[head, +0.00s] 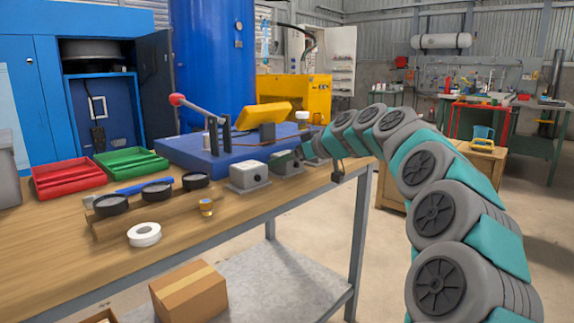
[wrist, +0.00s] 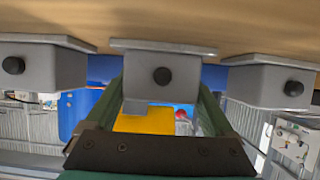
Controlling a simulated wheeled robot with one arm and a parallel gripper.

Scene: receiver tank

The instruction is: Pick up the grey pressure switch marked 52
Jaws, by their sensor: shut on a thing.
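Three grey box-shaped switches with flanged bases and a round black knob show in the wrist view, which sees the workbench upside down. The middle grey switch (wrist: 163,62) is between the two green fingers of my gripper (wrist: 164,92), which is shut on it. No marking 52 is readable, so I cannot tell which number it bears. In the head view my gripper (head: 299,153) reaches in from the right to a grey switch (head: 286,164) at the bench's front edge. Another grey switch (head: 248,175) stands to its left. I see no clear gap under the held one.
Other switches flank the fingers closely, at left (wrist: 40,68) and right (wrist: 268,82). Behind stands a blue plate (head: 190,150) with a red-knobbed lever. Black gauges (head: 157,191), a white tape roll (head: 144,234), a red tray (head: 68,178) and a green tray (head: 131,161) occupy the bench (head: 60,250).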

